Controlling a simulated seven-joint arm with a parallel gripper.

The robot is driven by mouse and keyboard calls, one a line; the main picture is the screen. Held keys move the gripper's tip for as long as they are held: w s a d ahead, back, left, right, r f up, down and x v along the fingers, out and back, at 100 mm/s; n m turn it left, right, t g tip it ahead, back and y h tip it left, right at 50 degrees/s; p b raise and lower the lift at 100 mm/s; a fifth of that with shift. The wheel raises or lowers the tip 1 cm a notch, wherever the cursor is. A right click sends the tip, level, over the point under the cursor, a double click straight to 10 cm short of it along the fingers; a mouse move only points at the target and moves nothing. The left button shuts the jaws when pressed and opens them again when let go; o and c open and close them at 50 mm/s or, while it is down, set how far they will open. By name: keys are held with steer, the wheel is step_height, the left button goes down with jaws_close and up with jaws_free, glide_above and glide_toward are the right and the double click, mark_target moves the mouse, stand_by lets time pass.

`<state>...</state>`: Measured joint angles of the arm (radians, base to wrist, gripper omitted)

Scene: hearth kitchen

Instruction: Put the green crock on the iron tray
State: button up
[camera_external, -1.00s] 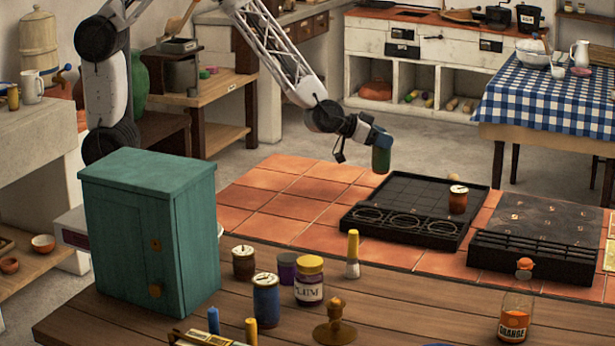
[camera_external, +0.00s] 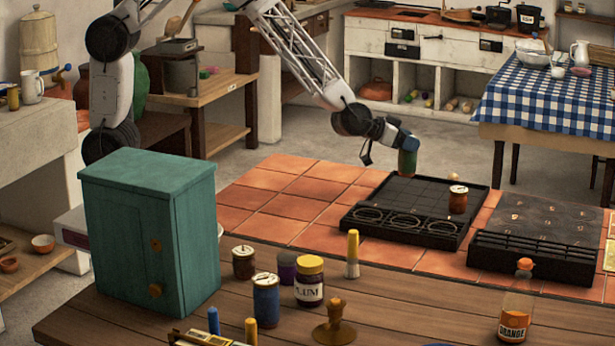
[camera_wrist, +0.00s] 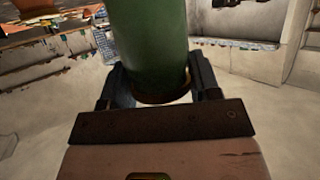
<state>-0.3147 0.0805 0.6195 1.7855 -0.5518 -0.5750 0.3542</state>
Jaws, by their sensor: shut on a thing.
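My gripper (camera_wrist: 153,88) is shut on the green crock (camera_wrist: 150,40), whose green side and brown end fill the gap between the fingers in the wrist view. In the external view the green crock (camera_external: 407,164) hangs below my wrist, roughly upright, at the back left part of the black iron tray (camera_external: 402,243). It appears to be above the tray; I cannot tell the exact gap. The tray has a grid of squares and a front strip with several rings. A brown crock with a pale lid (camera_external: 458,199) stands on the tray's right side.
A second black tray with a slotted front (camera_external: 532,256) lies to the right. In front, the wooden table holds a teal cabinet (camera_external: 150,235), a plum jar (camera_external: 309,282), a blue crock (camera_external: 266,300), a yellow-topped shaker (camera_external: 352,253) and an orange bottle (camera_external: 515,305).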

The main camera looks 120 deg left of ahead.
steer(key=w+a, duration=0.3)
steer(key=w, duration=0.5)
steer(key=shift+f, duration=0.35)
steer(key=shift+f, duration=0.15)
steer(key=shift+f, duration=1.6)
steer(key=shift+f, duration=0.15)
steer(key=o, duration=1.1)
steer(key=shift+o, duration=0.2)
steer(key=v, duration=1.2)
